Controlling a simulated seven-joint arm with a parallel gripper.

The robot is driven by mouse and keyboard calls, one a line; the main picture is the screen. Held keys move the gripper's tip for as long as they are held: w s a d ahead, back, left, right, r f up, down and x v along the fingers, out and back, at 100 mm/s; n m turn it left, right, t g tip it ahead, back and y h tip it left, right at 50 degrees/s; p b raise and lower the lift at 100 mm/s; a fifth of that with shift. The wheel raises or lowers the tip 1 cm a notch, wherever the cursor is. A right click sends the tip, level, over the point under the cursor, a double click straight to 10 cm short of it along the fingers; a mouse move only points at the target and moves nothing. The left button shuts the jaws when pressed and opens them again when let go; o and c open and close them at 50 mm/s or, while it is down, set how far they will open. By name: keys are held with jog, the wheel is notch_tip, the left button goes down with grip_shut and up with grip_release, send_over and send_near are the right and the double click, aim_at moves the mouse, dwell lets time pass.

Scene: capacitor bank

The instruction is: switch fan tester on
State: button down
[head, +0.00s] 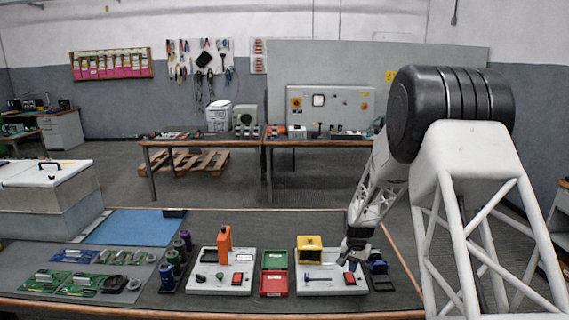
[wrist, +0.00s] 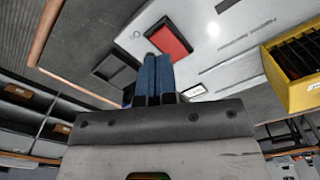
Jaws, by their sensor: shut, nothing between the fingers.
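Two white panels lie on the bench, and I cannot read which is the fan tester. The right panel (head: 318,287) carries a red rocker switch (head: 349,279) in a dark frame, which also shows in the wrist view (wrist: 172,36). My gripper (head: 351,264) is over the right end of this panel, by the switch. In the wrist view its blue fingers (wrist: 158,58) are together and empty, their tips at the switch's near edge. I cannot tell if they touch it. The left panel (head: 207,286) has its own red switch (head: 237,278).
A yellow bin (head: 310,248) stands behind the right panel. Green and red trays (head: 274,286) lie between the panels. An orange block (head: 224,244) stands at the left panel. Circuit boards (head: 85,285) lie at left.

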jog(key=shift+r, duration=1)
jog(key=shift+r, duration=0.1)
jog(key=shift+s+r, duration=0.2)
jog(key=shift+r, duration=0.05)
jog(key=s+a+r+n+t, duration=0.1)
jog(key=s+a+r+n, duration=0.25)
jog(key=s+r, duration=1.8)
jog(key=s+a+r+n, duration=0.1)
jog(key=s+r, duration=0.2)
jog(key=s, duration=1.1)
jog(key=s+a+r+n+t, duration=0.1)
jog(key=s+r, duration=0.2)
jog(key=s, duration=1.2)
jog(key=shift+s+a+t, duration=0.15)
jog(key=shift+a+t, duration=0.15)
